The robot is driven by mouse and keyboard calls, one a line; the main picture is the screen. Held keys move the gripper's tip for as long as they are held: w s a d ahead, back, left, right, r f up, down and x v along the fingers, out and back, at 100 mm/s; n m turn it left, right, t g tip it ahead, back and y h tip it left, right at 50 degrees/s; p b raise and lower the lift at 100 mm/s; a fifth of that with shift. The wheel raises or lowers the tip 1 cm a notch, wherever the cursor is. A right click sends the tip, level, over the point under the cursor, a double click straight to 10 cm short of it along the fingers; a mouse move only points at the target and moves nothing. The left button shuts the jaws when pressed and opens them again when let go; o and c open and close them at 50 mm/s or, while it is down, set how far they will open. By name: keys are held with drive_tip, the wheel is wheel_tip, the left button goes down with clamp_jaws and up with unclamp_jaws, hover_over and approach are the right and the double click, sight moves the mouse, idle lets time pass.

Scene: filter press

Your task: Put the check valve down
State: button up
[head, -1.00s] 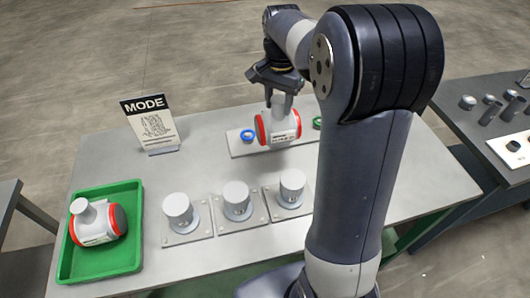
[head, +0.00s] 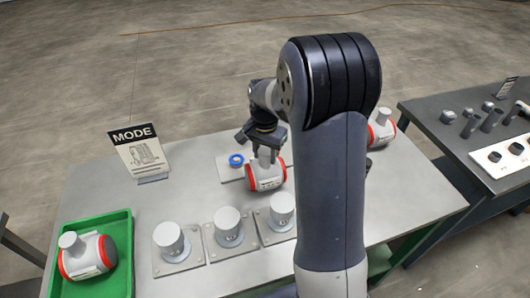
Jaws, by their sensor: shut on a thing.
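A white check valve with red end rings (head: 266,175) hangs upright under my gripper (head: 264,152), which is shut on its top neck. The valve is over or just in front of the light plate with a blue ring (head: 236,160); I cannot tell whether it touches anything. A similar valve (head: 90,257) lies in the green tray (head: 124,222) at the left, its neck up. A third such valve (head: 381,128) shows at the right, partly hidden by my arm. My arm also hides the plate's right part.
Three white round posts on square plates (head: 228,228) stand in a row in front of the held valve. A MODE sign (head: 138,150) stands at the back left. A dark side table (head: 440,108) with small parts is at the right. The table's left middle is clear.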

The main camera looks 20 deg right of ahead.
drive_tip(key=shift+f, duration=0.2)
drive_tip(key=o, duration=1)
drive_tip(key=shift+o, duration=0.2)
drive_tip(key=shift+r, duration=0.1)
wheel_tip(320, 180, up, 12)
drive_tip(key=b, duration=0.1)
drive_tip(key=shift+r, duration=0.15)
